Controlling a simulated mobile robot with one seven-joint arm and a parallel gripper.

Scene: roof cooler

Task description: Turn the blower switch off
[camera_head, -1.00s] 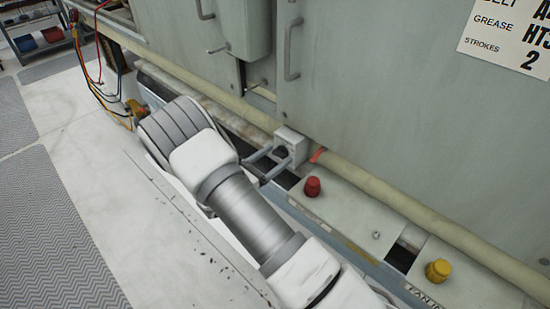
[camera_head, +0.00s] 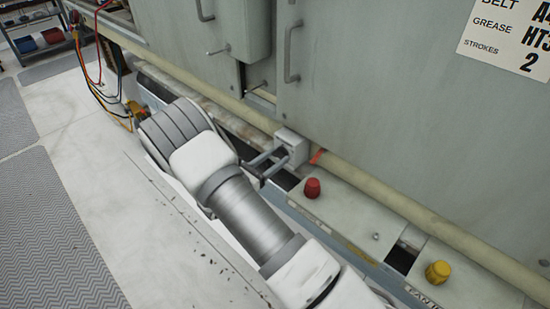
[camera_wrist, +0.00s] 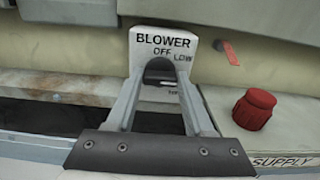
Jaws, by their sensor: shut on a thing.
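The blower switch box (camera_wrist: 164,45) is a small white box lettered BLOWER, OFF and LOW in the wrist view. It also shows in the head view (camera_head: 292,147), fixed low on the grey cabinet by the pale pipe. My gripper (camera_wrist: 160,78) is at the box's front, its two fingers converging on a dark knob (camera_wrist: 159,68) below the lettering. It is shut on this knob. The fingers hide the knob's sides and part of the lettering, so I cannot tell which mark it points to. In the head view my gripper (camera_head: 275,163) reaches the box from the left.
A red cap (camera_wrist: 254,109) stands right of the box, above a SUPPLY label. A yellow cap (camera_head: 438,271) is farther right. A red tag (camera_wrist: 231,53) hangs beside the box. The pale pipe (camera_head: 375,197) runs along the cabinet. Coloured hoses (camera_head: 100,75) hang at the upper left.

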